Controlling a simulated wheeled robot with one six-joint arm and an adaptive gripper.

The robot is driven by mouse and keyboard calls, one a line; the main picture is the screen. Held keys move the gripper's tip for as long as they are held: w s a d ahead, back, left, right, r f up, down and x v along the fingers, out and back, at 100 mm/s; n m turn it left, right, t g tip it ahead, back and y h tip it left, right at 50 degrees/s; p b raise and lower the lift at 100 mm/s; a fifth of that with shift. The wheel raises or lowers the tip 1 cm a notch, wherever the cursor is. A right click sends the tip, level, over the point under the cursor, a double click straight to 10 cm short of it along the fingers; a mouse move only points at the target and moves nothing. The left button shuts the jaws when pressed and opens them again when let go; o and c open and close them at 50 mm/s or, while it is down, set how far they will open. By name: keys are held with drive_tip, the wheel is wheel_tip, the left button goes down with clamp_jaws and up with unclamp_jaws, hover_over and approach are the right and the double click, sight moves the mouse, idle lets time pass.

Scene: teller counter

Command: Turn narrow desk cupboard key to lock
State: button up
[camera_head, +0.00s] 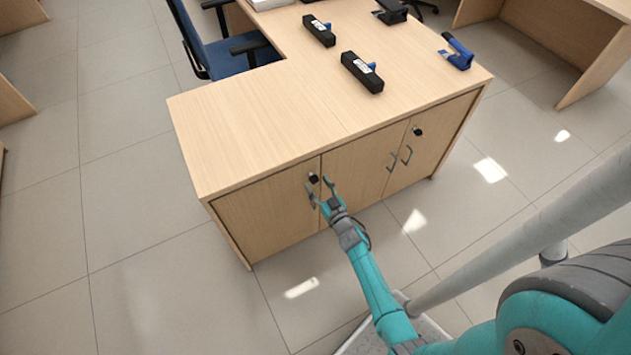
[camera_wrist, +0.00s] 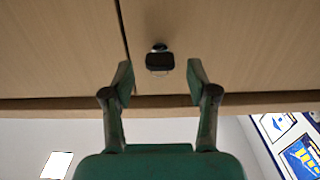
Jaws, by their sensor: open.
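The narrow desk cupboard is the single door (camera_head: 265,212) at the left of the desk front. Its black key (camera_head: 314,178) sits in the lock near the door's upper right edge; in the wrist view the key head (camera_wrist: 160,62) shows as a dark, rounded block below a shiny metal collar. My gripper (camera_head: 320,187) is at the front of this door, close to the key. In the wrist view my gripper (camera_wrist: 159,70) is open, with one finger on each side of the key and a visible gap to both. Whether the fingertips reach the key's depth cannot be told.
A double-door cupboard (camera_head: 358,165) with two grey handles and its own black lock (camera_head: 417,131) is to the right. The desk top (camera_head: 250,120) carries two black blocks, a blue stapler-like tool (camera_head: 457,54) and a black device. A blue chair (camera_head: 235,55) stands behind; the front floor is clear.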

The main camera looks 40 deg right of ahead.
drive_tip(key=shift+x, duration=1)
clamp_jaws()
